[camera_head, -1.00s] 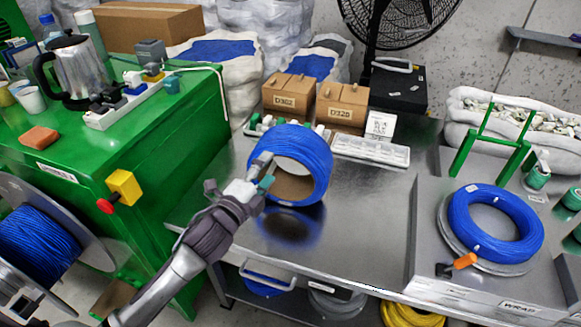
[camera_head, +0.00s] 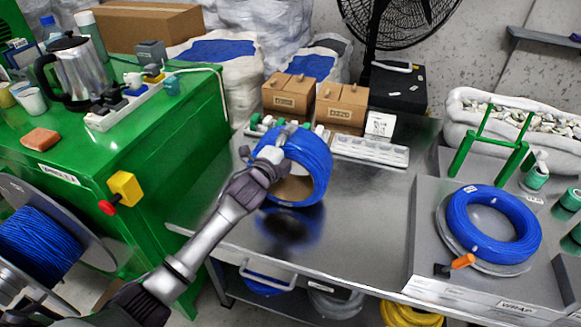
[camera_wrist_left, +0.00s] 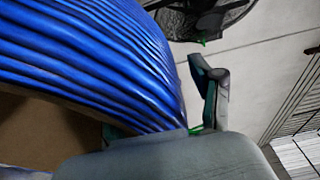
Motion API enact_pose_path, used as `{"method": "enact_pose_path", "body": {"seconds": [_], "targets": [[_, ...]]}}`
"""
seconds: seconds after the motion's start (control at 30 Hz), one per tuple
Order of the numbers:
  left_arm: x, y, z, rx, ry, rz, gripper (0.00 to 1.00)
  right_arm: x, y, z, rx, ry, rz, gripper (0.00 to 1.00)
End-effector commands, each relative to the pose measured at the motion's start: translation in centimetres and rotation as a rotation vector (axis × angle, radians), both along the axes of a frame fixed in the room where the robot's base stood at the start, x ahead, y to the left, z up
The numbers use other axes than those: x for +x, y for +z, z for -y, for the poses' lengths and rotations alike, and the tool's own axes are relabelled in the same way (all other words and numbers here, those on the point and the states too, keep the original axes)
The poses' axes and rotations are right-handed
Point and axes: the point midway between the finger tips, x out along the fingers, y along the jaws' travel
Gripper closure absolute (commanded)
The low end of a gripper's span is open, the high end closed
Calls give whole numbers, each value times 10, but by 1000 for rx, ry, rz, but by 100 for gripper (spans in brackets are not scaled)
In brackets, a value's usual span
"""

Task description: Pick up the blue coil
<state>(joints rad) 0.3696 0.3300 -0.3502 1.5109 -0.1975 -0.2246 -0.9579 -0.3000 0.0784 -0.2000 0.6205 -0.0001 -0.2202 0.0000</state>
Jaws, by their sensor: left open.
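A blue coil (camera_head: 315,163) stands on its edge on the metal table, with a brown core inside it. My left gripper (camera_head: 267,140) is open at the coil's upper left side, and its hand covers part of that rim. In the left wrist view the coil's windings (camera_wrist_left: 90,60) fill the upper left, close to the hand. One finger (camera_wrist_left: 212,95) shows just right of the windings; the other finger cannot be made out there. I cannot tell whether the gripper touches the coil. My right gripper is not in view.
Another blue coil (camera_head: 492,228) lies flat on a grey panel at the right. A green cabinet (camera_head: 150,150) is at the left. The metal table (camera_head: 360,215) is clear in front.

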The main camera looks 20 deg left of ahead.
Motion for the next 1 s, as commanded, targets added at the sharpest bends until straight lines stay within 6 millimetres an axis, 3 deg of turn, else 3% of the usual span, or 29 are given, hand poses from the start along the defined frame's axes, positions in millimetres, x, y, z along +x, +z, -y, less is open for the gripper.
{"method": "enact_pose_path", "body": {"seconds": [0.27,0.63,1.0], "targets": [[3,0,1,1,-1,0,37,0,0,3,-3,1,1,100],[3,-1,1,1,0,-1,98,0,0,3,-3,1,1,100],[3,4,1,0,-2,7,100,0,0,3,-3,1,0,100]]}}
